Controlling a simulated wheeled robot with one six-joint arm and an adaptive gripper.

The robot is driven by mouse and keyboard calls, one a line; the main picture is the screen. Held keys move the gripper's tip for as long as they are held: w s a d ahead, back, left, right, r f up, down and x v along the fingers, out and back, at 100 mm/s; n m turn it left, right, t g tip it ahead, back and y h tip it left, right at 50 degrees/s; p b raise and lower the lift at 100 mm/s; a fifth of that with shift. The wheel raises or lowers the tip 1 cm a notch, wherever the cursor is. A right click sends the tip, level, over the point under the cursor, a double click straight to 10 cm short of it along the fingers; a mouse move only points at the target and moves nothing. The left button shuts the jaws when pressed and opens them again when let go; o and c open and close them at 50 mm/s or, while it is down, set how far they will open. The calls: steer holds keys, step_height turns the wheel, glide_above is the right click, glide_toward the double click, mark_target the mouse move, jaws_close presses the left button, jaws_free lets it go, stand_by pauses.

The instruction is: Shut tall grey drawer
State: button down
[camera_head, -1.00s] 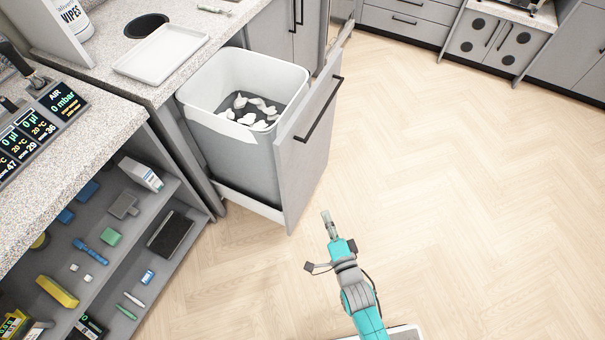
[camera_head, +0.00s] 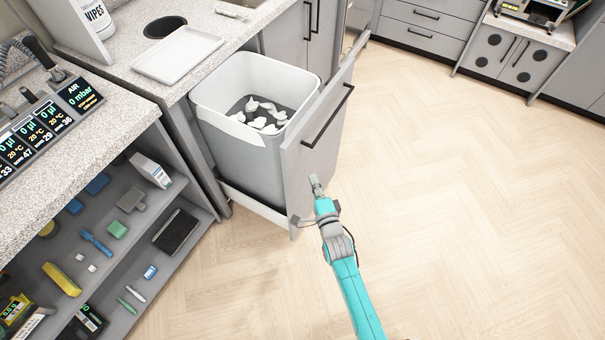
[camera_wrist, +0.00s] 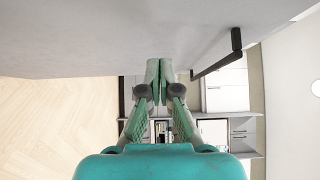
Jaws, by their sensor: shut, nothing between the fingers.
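The tall grey drawer (camera_head: 306,165) stands pulled out from under the counter in the head view. Its front panel has a long black handle (camera_head: 327,117), and a grey bin (camera_head: 239,150) with crumpled white waste sits inside it. My gripper (camera_head: 314,180) is shut and empty, with its tips at the lower part of the front panel, below the handle. In the wrist view the shut fingers (camera_wrist: 158,64) lie close under the grey panel (camera_wrist: 130,35), and the handle (camera_wrist: 220,52) is to their right. I cannot tell whether the fingertips touch the panel.
An open shelf unit (camera_head: 125,262) with small lab items stands left of the drawer. The wooden floor (camera_head: 440,200) to the right is clear. Grey cabinets (camera_head: 425,30) line the back.

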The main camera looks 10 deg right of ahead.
mark_target(299, 165)
steer(key=shift+w+a, duration=1.65)
steer(key=shift+a, duration=0.05)
steer(key=shift+w+a, duration=0.1)
